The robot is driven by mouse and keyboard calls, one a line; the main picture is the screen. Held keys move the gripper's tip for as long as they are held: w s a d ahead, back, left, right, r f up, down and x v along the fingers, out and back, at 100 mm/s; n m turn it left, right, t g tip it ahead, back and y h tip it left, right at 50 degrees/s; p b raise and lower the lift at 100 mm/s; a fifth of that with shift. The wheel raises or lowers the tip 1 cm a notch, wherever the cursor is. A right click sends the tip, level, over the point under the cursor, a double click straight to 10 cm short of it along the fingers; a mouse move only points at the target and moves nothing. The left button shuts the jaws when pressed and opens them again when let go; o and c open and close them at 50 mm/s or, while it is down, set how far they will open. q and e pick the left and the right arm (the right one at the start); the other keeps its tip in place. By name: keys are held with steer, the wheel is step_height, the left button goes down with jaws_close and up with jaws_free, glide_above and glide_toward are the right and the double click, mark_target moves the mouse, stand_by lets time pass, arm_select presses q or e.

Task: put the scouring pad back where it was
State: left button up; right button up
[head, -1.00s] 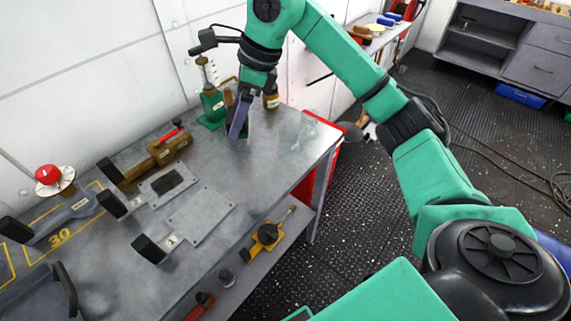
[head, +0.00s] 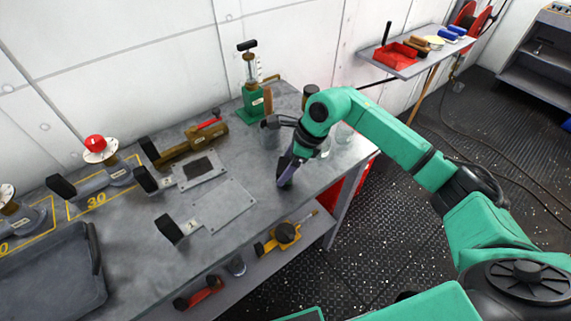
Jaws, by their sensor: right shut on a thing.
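My right gripper (head: 287,178) points down over the right part of the grey metal bench (head: 130,240), right of the bare plate tagged 1. It is shut on a small dark thing, taken to be the scouring pad; the fingers hide most of it, and I cannot tell whether it touches the bench top. A second plate (head: 216,174) behind the bare plate (head: 226,212) carries a dark, rough rectangular patch (head: 198,166). My left gripper is not in view.
A green jack-like tool (head: 255,103) and a brass tool (head: 196,146) stand towards the back. Clear glassware is partly behind my right gripper. A grey tray (head: 50,275) is at left. A yellow tool (head: 285,234) lies on the lower shelf. A wall shelf (head: 408,69) holds a red dustpan and brushes.

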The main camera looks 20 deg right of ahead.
steer(key=shift+d+f, duration=0.1)
steer(key=shift+f, duration=0.1)
steer(key=shift+f+b, duration=0.2)
steer(key=shift+b, duration=0.1)
steer(key=o, duration=1.2)
steer(key=shift+r, duration=0.1)
steer(key=shift+c, duration=0.2)
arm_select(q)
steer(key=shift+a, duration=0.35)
arm_select(e)
steer(key=shift+r+p, duration=0.2)
steer(key=shift+p, duration=0.1)
steer(key=shift+d+r, duration=0.15)
steer(key=shift+r, duration=0.15)
arm_select(q)
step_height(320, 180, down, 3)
steer(key=b, duration=0.3)
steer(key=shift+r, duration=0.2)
arm_select(e)
steer(key=v, duration=1.1)
steer(key=shift+d, duration=0.1)
